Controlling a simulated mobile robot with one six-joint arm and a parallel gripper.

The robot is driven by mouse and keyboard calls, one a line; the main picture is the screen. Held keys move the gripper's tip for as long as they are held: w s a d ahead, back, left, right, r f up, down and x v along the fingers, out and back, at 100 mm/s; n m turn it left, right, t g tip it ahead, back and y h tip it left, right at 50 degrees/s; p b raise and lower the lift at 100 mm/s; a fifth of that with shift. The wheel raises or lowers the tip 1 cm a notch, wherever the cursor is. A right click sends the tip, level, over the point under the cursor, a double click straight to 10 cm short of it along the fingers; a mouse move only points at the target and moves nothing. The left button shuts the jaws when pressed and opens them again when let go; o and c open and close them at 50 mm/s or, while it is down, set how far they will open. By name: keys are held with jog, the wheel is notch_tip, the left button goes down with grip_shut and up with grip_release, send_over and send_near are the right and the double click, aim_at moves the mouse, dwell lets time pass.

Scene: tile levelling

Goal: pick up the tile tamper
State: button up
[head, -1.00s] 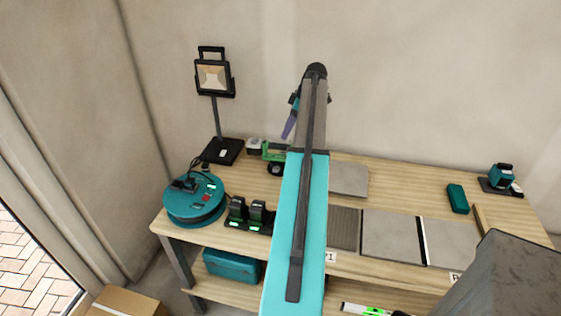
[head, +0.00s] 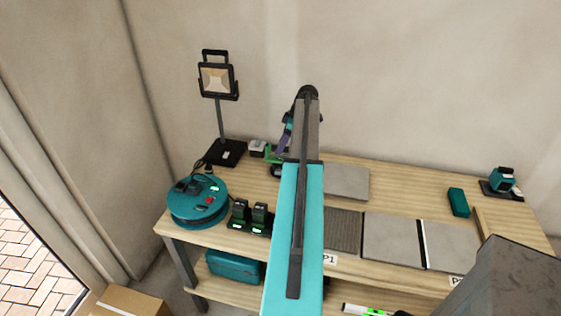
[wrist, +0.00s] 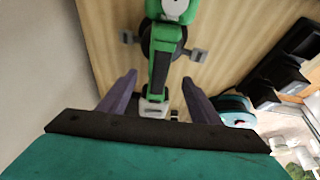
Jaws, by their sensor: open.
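The tile tamper is a green tool with a dark round base; in the wrist view its green handle (wrist: 160,72) runs down the middle, between the lines of the two fingers. In the head view only a green part of the tamper (head: 272,155) shows beside my arm, near the back of the bench; the rest is hidden. My gripper (wrist: 160,92) is open, with a purple finger on each side of the handle and a gap on both sides. In the head view my gripper (head: 284,141) is at the tamper, partly hidden by my arm.
A small white-topped box (head: 257,148) and a work lamp (head: 224,152) stand left of the tamper. A teal cable reel (head: 197,205) and black chargers (head: 250,217) are nearer the front. A grey tile (head: 347,182) lies to the right. The wall is close behind.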

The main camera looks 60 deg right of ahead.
aim_at(277, 158)
jog(key=shift+w+a+f, duration=0.1)
jog(key=shift+w+f, duration=0.1)
jog(key=shift+f, duration=0.35)
jog(key=shift+f, duration=0.15)
jog(key=shift+p+x, duration=1.55)
jog(key=shift+x, duration=0.95)
jog(key=shift+s, duration=0.1)
jog(key=c, duration=1.2)
